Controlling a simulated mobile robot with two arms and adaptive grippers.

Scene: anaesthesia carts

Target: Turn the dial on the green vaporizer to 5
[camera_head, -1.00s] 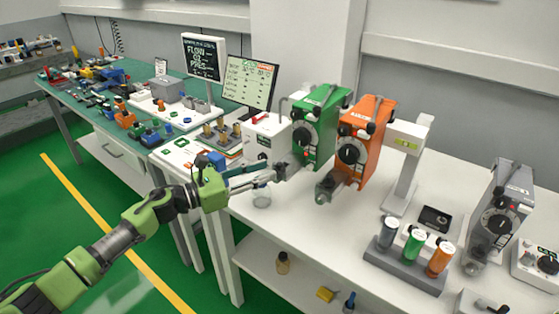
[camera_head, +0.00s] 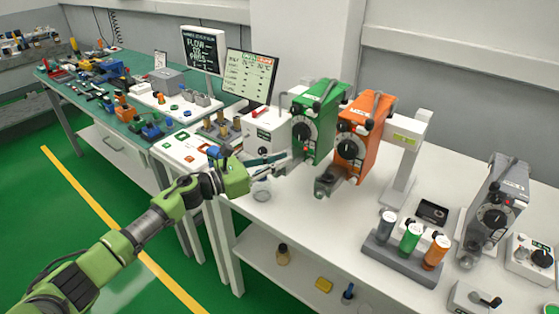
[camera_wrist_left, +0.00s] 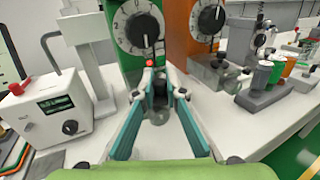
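The green vaporizer (camera_head: 322,118) stands on the white bench, its black dial (camera_head: 300,132) facing my left arm. In the left wrist view its dial (camera_wrist_left: 138,28) shows at the top, with a red button (camera_wrist_left: 150,63) just below it. My left gripper (camera_head: 287,158) is just in front of the green vaporizer, below the dial. In the left wrist view its teal fingers (camera_wrist_left: 160,95) are apart, with a dark lower part of the vaporizer showing between the tips. I cannot tell whether they touch it. The dial's exact setting is too small to read. My right gripper is not in view.
The orange vaporizer (camera_head: 362,135) stands close on the right, its grey lower fitting (camera_head: 327,184) jutting forward. A white box with a gauge (camera_head: 264,135) is close on the left. A grey rack (camera_head: 400,262) with coloured cylinders and a grey vaporizer (camera_head: 492,212) stand farther right.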

